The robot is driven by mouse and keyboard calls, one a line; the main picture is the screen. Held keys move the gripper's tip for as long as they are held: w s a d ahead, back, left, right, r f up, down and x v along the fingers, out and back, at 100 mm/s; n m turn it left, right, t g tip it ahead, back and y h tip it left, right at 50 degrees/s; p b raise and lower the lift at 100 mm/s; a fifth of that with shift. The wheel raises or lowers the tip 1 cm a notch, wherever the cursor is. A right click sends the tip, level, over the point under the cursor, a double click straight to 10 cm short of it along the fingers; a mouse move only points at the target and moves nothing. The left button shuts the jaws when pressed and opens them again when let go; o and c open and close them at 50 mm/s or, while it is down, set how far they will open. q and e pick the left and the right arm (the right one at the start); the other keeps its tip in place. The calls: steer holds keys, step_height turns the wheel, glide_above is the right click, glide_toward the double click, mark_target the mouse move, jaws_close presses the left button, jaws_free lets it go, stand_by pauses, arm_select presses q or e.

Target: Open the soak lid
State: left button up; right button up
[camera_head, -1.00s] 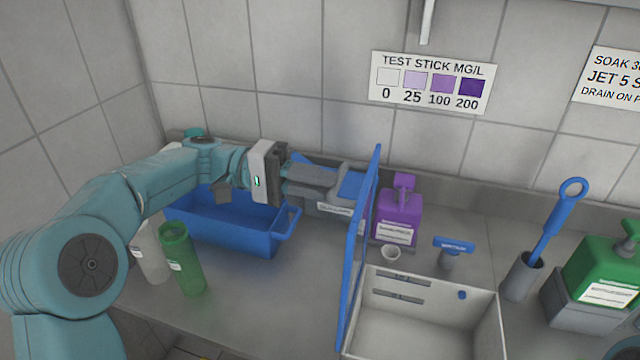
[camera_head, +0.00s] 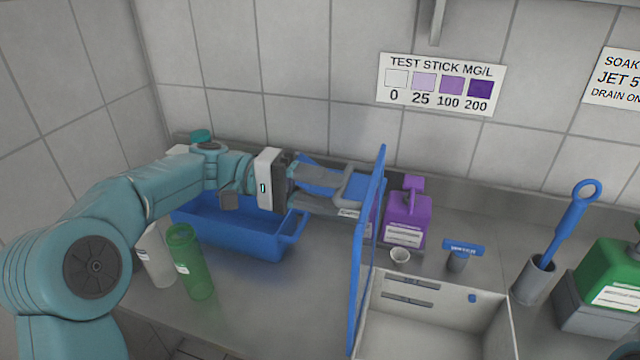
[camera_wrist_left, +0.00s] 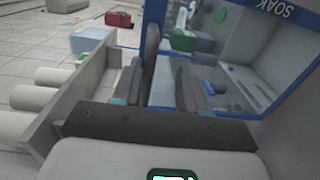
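The soak lid (camera_head: 368,250) is a blue-framed panel standing upright, nearly edge-on, along the left side of the open white soak box (camera_head: 440,310). In the left wrist view the lid (camera_wrist_left: 247,104) shows a see-through pane and an upside-down "SOAK" label on its blue frame. My left gripper (camera_head: 352,192) is on the lid's left side, its fingers spread and nothing seen between them. Its fingertips end close to the lid; I cannot tell if they touch it. It also shows in the left wrist view (camera_wrist_left: 160,80). My right gripper is out of view.
A blue tub (camera_head: 240,232) sits behind and below my left arm. A green bottle (camera_head: 190,262) and a white one (camera_head: 157,262) stand in front of it. A purple jug (camera_head: 407,215) and small cup (camera_head: 400,256) are behind the box.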

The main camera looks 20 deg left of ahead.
arm_select(q)
steer(key=shift+w, duration=0.1)
steer(key=shift+a+r, duration=0.15)
steer(key=shift+r, duration=0.05)
steer(key=a+p, duration=0.4)
steer(key=a, duration=1.2)
steer(key=shift+a+r+p, duration=0.15)
steer(key=shift+r+p, duration=0.1)
steer(key=shift+p, duration=0.1)
steer(key=shift+s, duration=0.2)
